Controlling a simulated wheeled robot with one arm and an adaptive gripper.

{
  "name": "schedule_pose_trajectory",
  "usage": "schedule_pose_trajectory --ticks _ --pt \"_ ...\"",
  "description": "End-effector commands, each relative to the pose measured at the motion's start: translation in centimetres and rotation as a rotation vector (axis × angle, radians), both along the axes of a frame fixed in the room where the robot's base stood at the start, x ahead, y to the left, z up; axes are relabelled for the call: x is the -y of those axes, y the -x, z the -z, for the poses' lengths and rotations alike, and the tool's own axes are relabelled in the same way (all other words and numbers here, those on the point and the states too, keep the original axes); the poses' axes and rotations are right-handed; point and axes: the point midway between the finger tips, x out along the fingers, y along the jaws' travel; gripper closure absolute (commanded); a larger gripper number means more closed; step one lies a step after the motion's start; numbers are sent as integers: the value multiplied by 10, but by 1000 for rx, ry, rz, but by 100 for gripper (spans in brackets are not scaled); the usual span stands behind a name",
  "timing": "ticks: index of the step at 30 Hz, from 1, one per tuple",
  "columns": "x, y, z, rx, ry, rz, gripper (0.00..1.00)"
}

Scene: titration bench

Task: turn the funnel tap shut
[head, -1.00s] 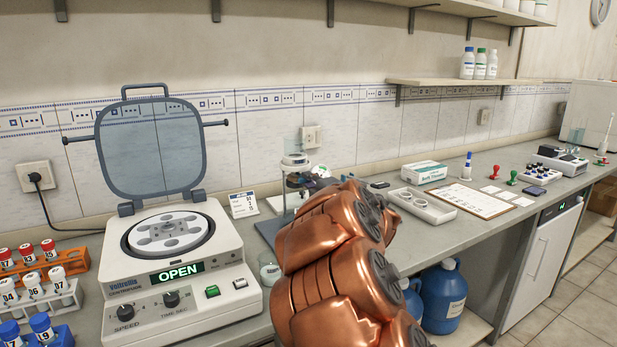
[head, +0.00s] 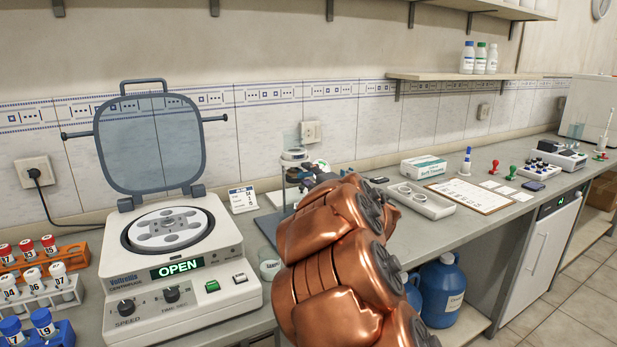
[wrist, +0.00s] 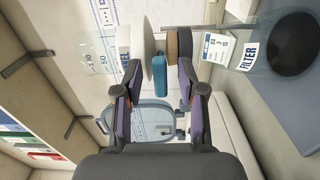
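The glass funnel (head: 292,142) stands upright on a stand near the wall, left of my arm in the head view. In the wrist view its clear, graduated glass (wrist: 97,50) shows at the upper left. The blue tap handle (wrist: 159,76) lies between the fingertips, beside a white disc and a brown ring. My gripper (wrist: 160,88) has its two purple-padded fingers apart, with a visible gap on each side of the handle. In the head view, my copper arm hides much of the area below the funnel.
A centrifuge (head: 180,270) with its lid raised stands left of the funnel. A small card (head: 242,199) stands between them. In the wrist view, a vessel labelled FILTER (wrist: 250,52) is at the upper right. A white tray (head: 425,203) and clipboard (head: 470,195) lie right of my arm.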

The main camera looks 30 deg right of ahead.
Motion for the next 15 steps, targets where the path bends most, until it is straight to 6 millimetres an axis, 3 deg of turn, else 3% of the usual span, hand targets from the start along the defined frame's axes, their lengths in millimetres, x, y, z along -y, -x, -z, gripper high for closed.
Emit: schedule_pose_trajectory --ticks 8,15 --pt "0 6 0 -1 1 1 60" --pt "-3 37 -1 0 3 3 60"
